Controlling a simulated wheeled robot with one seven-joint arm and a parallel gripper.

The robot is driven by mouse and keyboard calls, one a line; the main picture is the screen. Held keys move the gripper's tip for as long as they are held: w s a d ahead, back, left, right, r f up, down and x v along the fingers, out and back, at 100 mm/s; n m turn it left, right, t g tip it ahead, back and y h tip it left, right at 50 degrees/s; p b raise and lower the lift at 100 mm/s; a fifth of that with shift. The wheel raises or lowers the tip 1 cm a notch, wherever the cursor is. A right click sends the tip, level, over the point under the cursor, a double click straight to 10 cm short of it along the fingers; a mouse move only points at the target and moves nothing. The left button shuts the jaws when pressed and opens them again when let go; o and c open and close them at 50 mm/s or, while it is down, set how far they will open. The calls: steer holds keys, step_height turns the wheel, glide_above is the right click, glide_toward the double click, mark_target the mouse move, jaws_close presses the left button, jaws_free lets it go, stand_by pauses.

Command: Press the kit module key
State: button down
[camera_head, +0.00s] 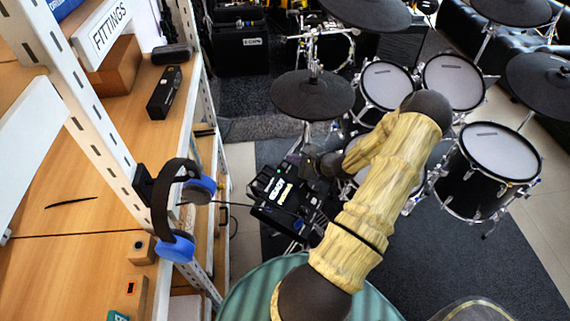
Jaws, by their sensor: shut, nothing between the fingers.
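The kit module (268,189) is a dark box with small lit green and white displays, mounted low at the left of the drum kit, near the picture's middle. Its separate keys are too small to tell apart. My arm rises from the bottom, bends at the upper right and comes back down to the left. My gripper (309,166) is dark and small, at the end of the arm, close to the module's upper right side. It is shut and empty. I cannot tell whether its tips touch the module or which key they are over.
A black cymbal pad (312,95) stands just above the gripper, and a mesh drum pad (388,84) is to its right. A shelf upright with hanging blue headphones (177,246) is at left. A round green-striped surface (262,291) lies at the bottom.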

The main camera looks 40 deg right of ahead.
steer(key=r+p, duration=0.1)
steer(key=s+r+p, duration=0.1)
steer(key=r, duration=0.1)
steer(key=r+p, duration=0.1)
steer(key=r, duration=0.1)
steer(key=shift+s+d, duration=0.2)
steer(key=shift+d, duration=0.1)
